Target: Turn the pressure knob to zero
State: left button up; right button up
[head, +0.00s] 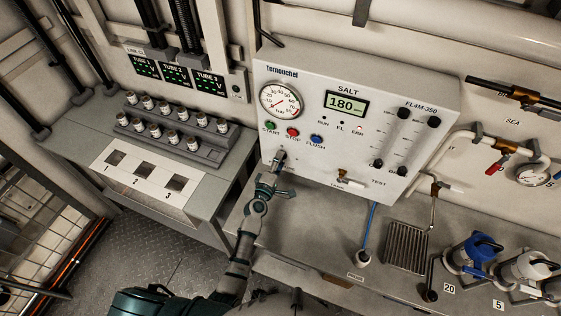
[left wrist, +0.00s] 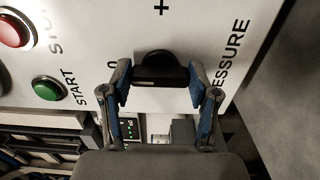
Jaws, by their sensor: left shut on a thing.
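The black pressure knob (head: 280,156) sits at the lower left of the white SALT panel, under the green START button. In the left wrist view the dark knob (left wrist: 160,74) is between my fingers, near the printed word PRESSURE, with a plus mark above it and a 0 to its left. My left gripper (left wrist: 160,80) has one finger on each side of the knob and is shut on it. In the head view the left gripper (head: 275,178) reaches the knob from below. The round pressure gauge (head: 280,101) is above the buttons; its exact reading is too small to tell. My right gripper is not in view.
The SALT panel (head: 385,90) has a display (head: 346,104) reading 180. Its red STOP button (head: 293,132) and blue button (head: 316,139) are close above the knob. A metal counter (head: 315,225) runs below. Blue and white jugs (head: 475,252) stand at the right.

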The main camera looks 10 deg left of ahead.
pick_arm(q)
jog(key=shift+a, duration=0.2)
jog(key=o, duration=1.2)
jog(key=shift+a+f, duration=0.1)
jog(key=shift+a, duration=0.05)
jog(key=shift+c, duration=0.2)
jog(key=shift+s, duration=0.1)
jog(key=s+a, duration=0.2)
jog(key=s, duration=0.9)
jog(key=shift+s+a, duration=0.25)
jog(key=shift+d, duration=0.15)
